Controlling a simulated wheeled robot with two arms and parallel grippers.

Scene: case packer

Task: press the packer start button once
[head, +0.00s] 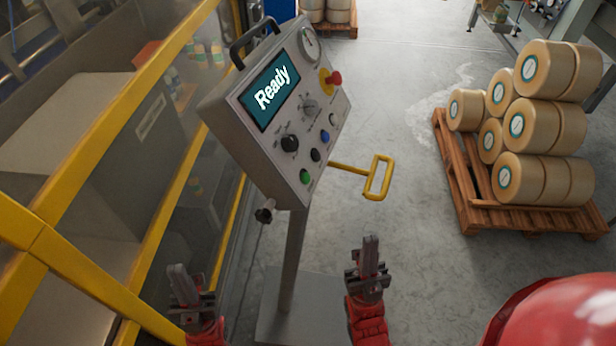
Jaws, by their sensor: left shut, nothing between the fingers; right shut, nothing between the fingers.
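The packer's grey control panel (232,118) stands tilted on a post in the head view. Its screen (270,89) reads "Ready". A green button (305,177) sits at the panel's lower edge, beside a black button (316,155), a blue button (325,136) and a white one (334,119). The button labels are too small to read. My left gripper (178,270) is shut and empty, below and left of the panel. My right gripper (370,243) is shut and empty, below and right of the green button. Neither touches the panel.
A red emergency-stop knob (334,77) and black rotary knobs (290,143) are on the panel. A yellow handle (378,178) juts out right. A yellow-framed machine guard (150,75) runs along the left. A wooden pallet (455,180) with several rolls stands right. Floor between is clear.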

